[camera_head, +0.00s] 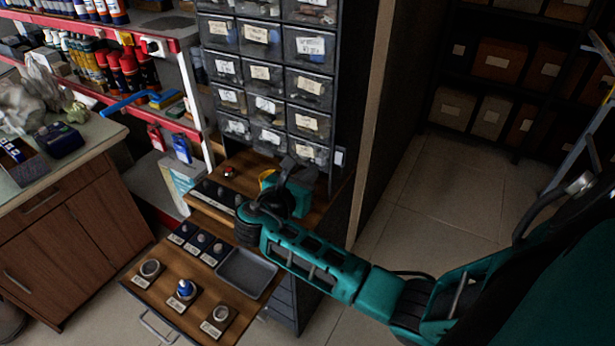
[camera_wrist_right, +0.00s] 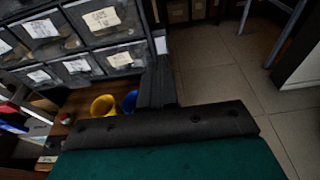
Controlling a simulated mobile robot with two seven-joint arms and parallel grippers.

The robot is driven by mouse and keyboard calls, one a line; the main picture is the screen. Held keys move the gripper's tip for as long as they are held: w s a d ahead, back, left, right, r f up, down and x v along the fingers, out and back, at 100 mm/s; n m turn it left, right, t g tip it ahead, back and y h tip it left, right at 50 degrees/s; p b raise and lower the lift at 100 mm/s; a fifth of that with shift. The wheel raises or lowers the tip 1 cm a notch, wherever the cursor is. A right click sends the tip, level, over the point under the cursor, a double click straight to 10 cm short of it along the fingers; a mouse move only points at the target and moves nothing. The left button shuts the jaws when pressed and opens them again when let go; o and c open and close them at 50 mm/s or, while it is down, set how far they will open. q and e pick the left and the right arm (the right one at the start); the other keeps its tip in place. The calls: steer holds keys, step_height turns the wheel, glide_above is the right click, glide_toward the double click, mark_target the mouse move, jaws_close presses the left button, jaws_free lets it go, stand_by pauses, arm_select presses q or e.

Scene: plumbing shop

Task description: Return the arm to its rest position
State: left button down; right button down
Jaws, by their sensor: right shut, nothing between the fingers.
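My right arm (camera_head: 320,268), teal and black, reaches in from the right over the wooden work surface. Its gripper (camera_head: 287,170) is dark, shut and empty, in front of the lower drawers of the parts cabinet. The fingertips are small and partly hidden by the wrist. My left gripper is not in view.
The drawer cabinet (camera_head: 268,75) stands close behind the gripper. A yellow cup (camera_wrist_right: 103,106) and a blue cup (camera_wrist_right: 130,101) stand near its base. A pulled-out drawer holds a grey tray (camera_head: 247,272) and several fittings. Open floor (camera_head: 440,190) lies to the right.

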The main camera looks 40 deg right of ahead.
stand_by(0.5)
steer(key=s+a+f+m+t+y, duration=0.1)
steer(key=s+a+f+m+y, duration=0.3)
steer(key=f, duration=0.3)
steer(key=s+a+f+m+t+y, duration=0.1)
steer(key=s+a+f+m+y, duration=0.15)
steer(key=a+f+y, duration=0.35)
steer(key=s+a+m+t+y, duration=0.2)
steer(key=s+a+m+y, duration=0.4)
steer(key=s+m, duration=0.4)
steer(key=m, duration=0.3)
steer(key=shift+s+f+t, duration=0.2)
steer(key=shift+s+t, duration=0.1)
steer(key=shift+t, duration=0.1)
steer(key=shift+m, duration=0.25)
